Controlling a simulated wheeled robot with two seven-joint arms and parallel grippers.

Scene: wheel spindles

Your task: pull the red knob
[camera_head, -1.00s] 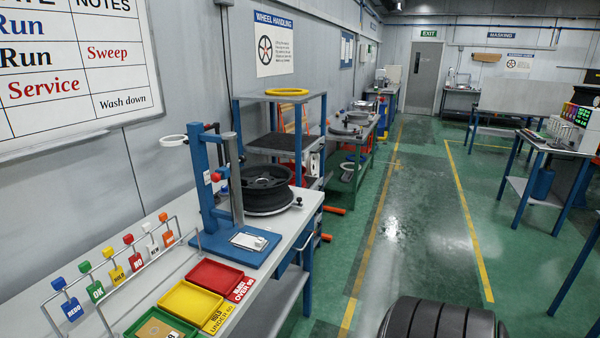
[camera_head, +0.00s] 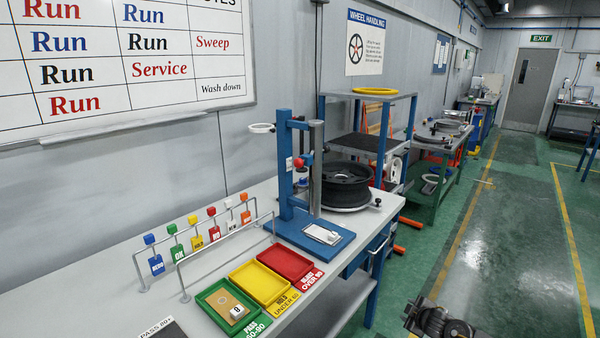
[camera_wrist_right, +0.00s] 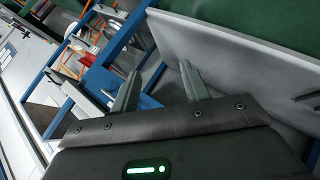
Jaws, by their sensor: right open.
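The red knob (camera_head: 299,163) is on the side of the blue upright stand (camera_head: 285,165) on the workbench, in the head view. A black wheel (camera_head: 345,186) sits just right of the stand's grey post. My right gripper (camera_wrist_right: 159,72) shows in the right wrist view with its two grey fingers apart and nothing between them. I cannot make out the knob in that view. A dark mechanical part at the bottom right of the head view may be my right arm, well away from the knob. My left gripper is not in view.
Green, yellow and red trays (camera_head: 292,262) lie along the bench's front edge. A rail with coloured tags (camera_head: 215,234) stands behind them. A shelf rack (camera_head: 367,96) with a yellow ring is beyond the stand. The aisle floor (camera_head: 500,250) at right is clear.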

